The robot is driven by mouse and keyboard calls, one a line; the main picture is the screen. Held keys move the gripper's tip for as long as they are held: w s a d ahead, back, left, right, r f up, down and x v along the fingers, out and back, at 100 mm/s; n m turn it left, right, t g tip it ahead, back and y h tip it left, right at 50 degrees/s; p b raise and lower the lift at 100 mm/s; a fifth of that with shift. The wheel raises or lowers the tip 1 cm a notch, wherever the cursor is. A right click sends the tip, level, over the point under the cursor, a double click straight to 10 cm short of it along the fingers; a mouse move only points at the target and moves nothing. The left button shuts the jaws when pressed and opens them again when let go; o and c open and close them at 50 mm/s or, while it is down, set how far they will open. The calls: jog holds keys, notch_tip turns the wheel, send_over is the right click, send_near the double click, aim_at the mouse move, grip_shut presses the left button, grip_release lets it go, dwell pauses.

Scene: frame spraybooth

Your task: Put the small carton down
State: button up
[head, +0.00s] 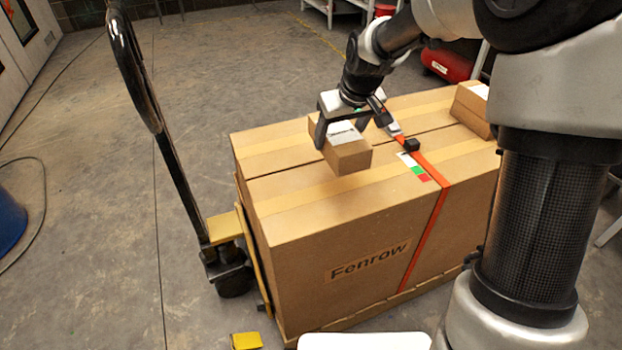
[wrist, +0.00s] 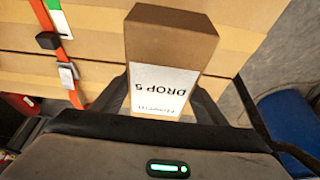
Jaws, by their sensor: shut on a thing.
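The small carton (head: 347,154) is brown with a white label. My gripper (head: 343,135) is shut on it, one finger on each side, over the top of the big Fenrow box (head: 330,220). In the wrist view the carton (wrist: 168,45) sits between the fingers (wrist: 165,95), and its label reads "DROP 5" upside down. I cannot tell whether its underside touches the big box or hangs just above it.
An orange strap (head: 428,222) with a black buckle crosses the big box to the right of the carton. Another small carton (head: 473,110) stands on the box's far right end. A pallet truck handle (head: 150,100) rises at left. The box top near its left end is clear.

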aim_at(347, 141)
jog(key=shift+w+a+f, duration=0.15)
jog(key=shift+w+f, duration=0.05)
jog(key=shift+f, duration=0.2)
notch_tip(347, 141, down, 9)
jog(key=b, duration=0.2)
jog(key=shift+f+b, duration=0.2)
jog(key=shift+b, duration=0.15)
jog(key=shift+f, duration=0.2)
jog(key=o, duration=1.4)
jog(key=shift+r, duration=0.2)
jog(key=p+v, duration=0.3)
jog(key=v, duration=0.9)
jog(key=shift+s+f, duration=0.1)
jog(key=shift+s, duration=0.05)
